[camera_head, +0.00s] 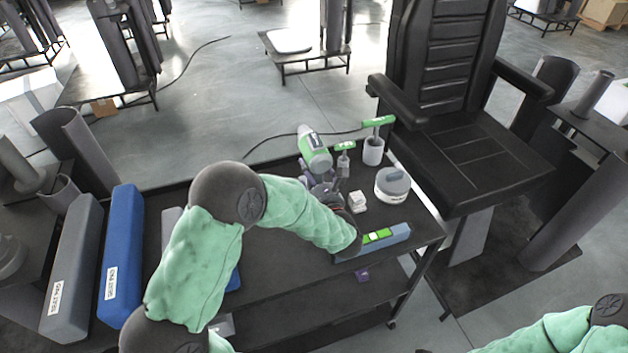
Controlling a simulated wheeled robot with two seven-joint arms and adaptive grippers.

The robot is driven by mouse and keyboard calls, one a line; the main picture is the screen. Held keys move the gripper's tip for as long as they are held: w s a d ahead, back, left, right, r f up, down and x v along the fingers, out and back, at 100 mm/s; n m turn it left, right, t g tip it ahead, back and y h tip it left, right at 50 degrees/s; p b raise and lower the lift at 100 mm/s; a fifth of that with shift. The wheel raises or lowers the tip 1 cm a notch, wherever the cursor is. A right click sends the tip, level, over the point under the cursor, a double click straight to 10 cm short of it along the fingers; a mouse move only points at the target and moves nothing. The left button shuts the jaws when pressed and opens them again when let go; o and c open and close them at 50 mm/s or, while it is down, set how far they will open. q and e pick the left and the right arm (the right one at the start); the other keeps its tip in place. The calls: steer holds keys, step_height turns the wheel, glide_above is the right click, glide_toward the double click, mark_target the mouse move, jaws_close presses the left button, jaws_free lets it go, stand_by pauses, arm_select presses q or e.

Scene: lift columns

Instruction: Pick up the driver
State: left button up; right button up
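A green and white driver (314,147) is at the back of the black cart, left of the small tools. Its lower part is hidden behind my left gripper (318,183). My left arm comes in from the left, and its gripper is right at the driver's lower part. The fingers are small and dark here, so I cannot tell whether they are closed on it. My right arm shows only as a green sleeve at the bottom right; its gripper is out of view.
The black cart (290,300) also bears a green-handled tool in a grey cup (373,150), a round grey-white container (392,184), a small white block (357,200) and a grey-blue level-like bar (397,235). Blue (122,255) and grey (73,270) long boxes lie left. A black chair (460,150) stands right.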

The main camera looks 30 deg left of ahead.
arm_select(q)
steer(key=shift+w+a, duration=0.3)
steer(key=shift+a, duration=0.05)
steer(key=c, duration=1.4)
steer(key=shift+r, duration=0.15)
jaws_close()
steer(key=shift+r, duration=0.1)
